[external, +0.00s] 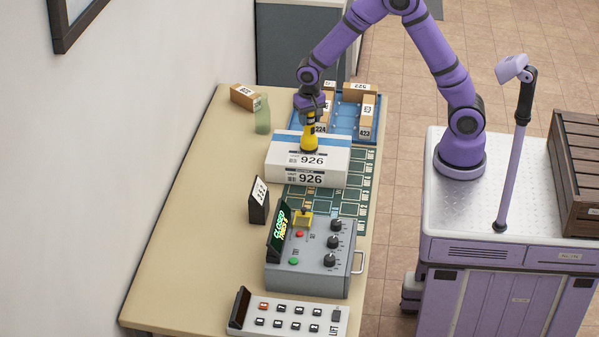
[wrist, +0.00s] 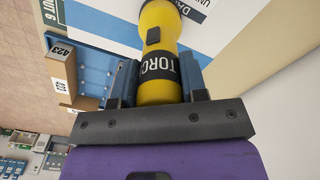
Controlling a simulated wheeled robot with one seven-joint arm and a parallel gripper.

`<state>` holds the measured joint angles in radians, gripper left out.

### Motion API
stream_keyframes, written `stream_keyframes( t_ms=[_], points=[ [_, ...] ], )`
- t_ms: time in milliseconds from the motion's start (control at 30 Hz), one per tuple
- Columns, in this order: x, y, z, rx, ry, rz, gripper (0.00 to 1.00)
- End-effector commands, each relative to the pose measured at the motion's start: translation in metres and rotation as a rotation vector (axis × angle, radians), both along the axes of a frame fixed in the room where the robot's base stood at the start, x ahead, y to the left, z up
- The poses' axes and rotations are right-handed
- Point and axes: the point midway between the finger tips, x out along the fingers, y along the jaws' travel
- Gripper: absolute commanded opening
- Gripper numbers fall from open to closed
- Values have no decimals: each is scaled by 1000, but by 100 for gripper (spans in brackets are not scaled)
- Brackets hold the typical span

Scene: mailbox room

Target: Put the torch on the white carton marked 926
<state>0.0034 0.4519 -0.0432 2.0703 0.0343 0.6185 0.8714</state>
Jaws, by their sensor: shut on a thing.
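The torch (external: 310,141) is yellow with a black band. It stands upright with its wide head down, at the top of the white carton marked 926 (external: 286,162). The head appears to touch the carton top, though a tiny gap cannot be ruled out. My gripper (external: 312,117) is shut on the torch's upper body from above. In the wrist view the torch (wrist: 158,55) sits between the two fingers (wrist: 160,82), its lettering partly showing. The carton's white and blue top (wrist: 105,22) lies beyond it. The carton has a blue stripe and 926 labels.
A blue tray (external: 343,131) with small brown boxes, including 423 (external: 366,128), lies behind the carton. A green bottle (external: 262,118) and another brown box (external: 243,97) stand back left. A black sign (external: 258,201), grey control box (external: 318,262) and white button panel (external: 292,318) are in front.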

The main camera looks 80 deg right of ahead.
Motion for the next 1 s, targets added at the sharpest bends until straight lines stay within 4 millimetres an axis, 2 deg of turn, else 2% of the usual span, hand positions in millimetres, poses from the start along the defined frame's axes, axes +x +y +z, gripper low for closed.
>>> stream_keyframes(
  t_ms=[33,67,133,167,433,567,1000],
  points=[
    [0,0,-2,0,0,0,0],
    [0,0,-1,0,0,0,47],
    [0,0,-1,0,0,0,63],
    [0,0,-1,0,0,0,65],
    [0,0,0,0,0,0,65],
    [0,0,8,0,-1,0,65],
    [0,0,90,0,-4,1,65]
  ],
)
